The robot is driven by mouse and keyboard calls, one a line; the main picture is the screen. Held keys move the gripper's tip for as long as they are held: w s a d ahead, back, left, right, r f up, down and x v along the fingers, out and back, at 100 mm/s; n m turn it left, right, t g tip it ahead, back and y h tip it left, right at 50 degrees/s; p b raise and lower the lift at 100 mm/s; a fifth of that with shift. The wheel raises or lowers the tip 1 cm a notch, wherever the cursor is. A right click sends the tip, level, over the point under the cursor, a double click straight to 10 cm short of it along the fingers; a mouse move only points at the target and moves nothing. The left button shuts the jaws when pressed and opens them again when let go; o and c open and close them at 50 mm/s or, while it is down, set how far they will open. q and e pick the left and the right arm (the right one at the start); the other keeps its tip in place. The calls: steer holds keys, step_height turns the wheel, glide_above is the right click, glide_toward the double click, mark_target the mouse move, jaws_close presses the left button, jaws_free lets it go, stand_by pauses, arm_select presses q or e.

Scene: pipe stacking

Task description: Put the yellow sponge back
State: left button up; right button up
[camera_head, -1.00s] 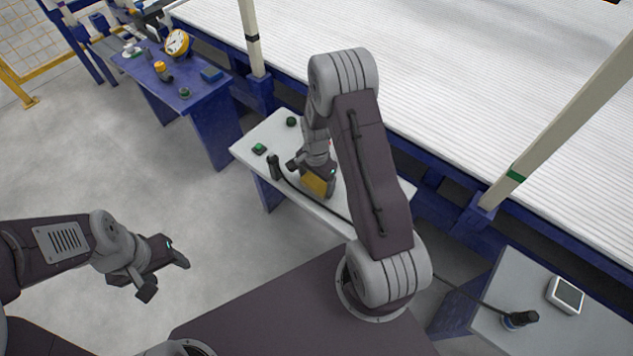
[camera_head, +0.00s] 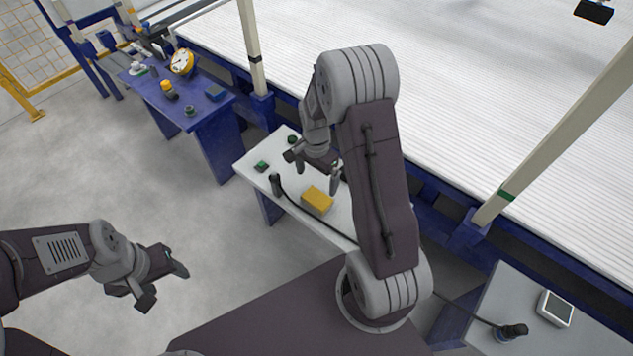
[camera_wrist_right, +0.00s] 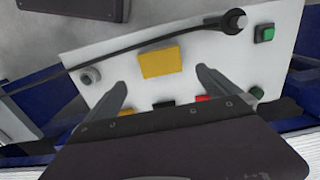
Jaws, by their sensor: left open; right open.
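The yellow sponge (camera_head: 317,200) lies on the white table (camera_head: 256,155), near its front edge and beside a black cable. In the right wrist view the sponge (camera_wrist_right: 160,62) sits beyond the fingertips, between their lines, untouched. My right gripper (camera_head: 312,176) is open and empty above the table, just behind the sponge in the head view; its fingers also show in the right wrist view (camera_wrist_right: 160,80). My left gripper (camera_head: 164,284) is open and empty over the bare floor at the left.
A black handheld tool (camera_head: 275,184) with the cable (camera_head: 310,223) and green buttons (camera_head: 261,166) are on the white table. Red and orange items (camera_wrist_right: 204,98) lie near my right fingers. A blue table (camera_head: 200,112) stands at back left, a grey table (camera_head: 500,290) at right.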

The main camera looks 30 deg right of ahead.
steer(key=s+a+r+n, duration=0.3)
steer(key=s+n, duration=0.3)
steer(key=s+a+r+n+t, duration=0.1)
steer(key=s+a+r+n, duration=0.3)
steer(key=s+n, duration=0.2)
steer(key=shift+s+a+n, duration=0.15)
steer(key=shift+s+n, duration=0.2)
steer(key=shift+n, duration=0.25)
